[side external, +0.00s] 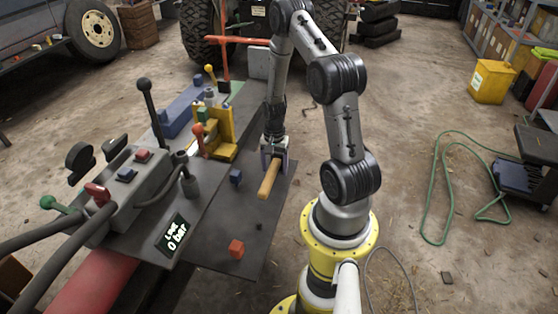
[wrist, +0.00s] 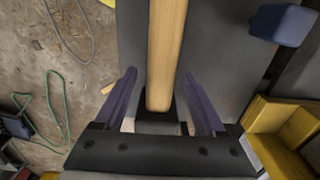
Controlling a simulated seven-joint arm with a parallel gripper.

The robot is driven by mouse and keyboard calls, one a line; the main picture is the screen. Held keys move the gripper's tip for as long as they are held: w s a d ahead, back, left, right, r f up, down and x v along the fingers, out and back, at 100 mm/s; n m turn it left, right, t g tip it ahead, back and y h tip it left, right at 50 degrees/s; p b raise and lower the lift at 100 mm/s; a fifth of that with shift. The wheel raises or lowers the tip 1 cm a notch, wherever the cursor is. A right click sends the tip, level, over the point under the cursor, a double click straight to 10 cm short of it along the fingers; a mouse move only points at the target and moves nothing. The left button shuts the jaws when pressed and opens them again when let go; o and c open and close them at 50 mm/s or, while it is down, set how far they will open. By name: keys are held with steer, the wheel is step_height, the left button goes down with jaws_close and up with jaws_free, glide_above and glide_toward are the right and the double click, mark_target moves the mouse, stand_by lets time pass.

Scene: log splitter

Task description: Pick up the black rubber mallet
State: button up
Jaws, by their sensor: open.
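The mallet shows mainly as a pale wooden handle (side external: 269,180) lying on the dark metal table. In the wrist view the handle (wrist: 165,45) runs from the top edge to between my fingers, ending at a small black part (wrist: 157,118) that may be its head. My gripper (side external: 273,153) points down over the handle's far end. In the wrist view my gripper (wrist: 159,75) is open, one purple finger on each side of the handle with gaps. Most of the black head is hidden under my gripper.
A blue block (side external: 235,176) lies left of the handle, and a red block (side external: 236,249) nearer the front. The yellow splitter part (side external: 222,135) stands behind left.

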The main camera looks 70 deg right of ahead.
steer(key=shift+f, duration=0.3)
jaws_close()
stand_by(1.2)
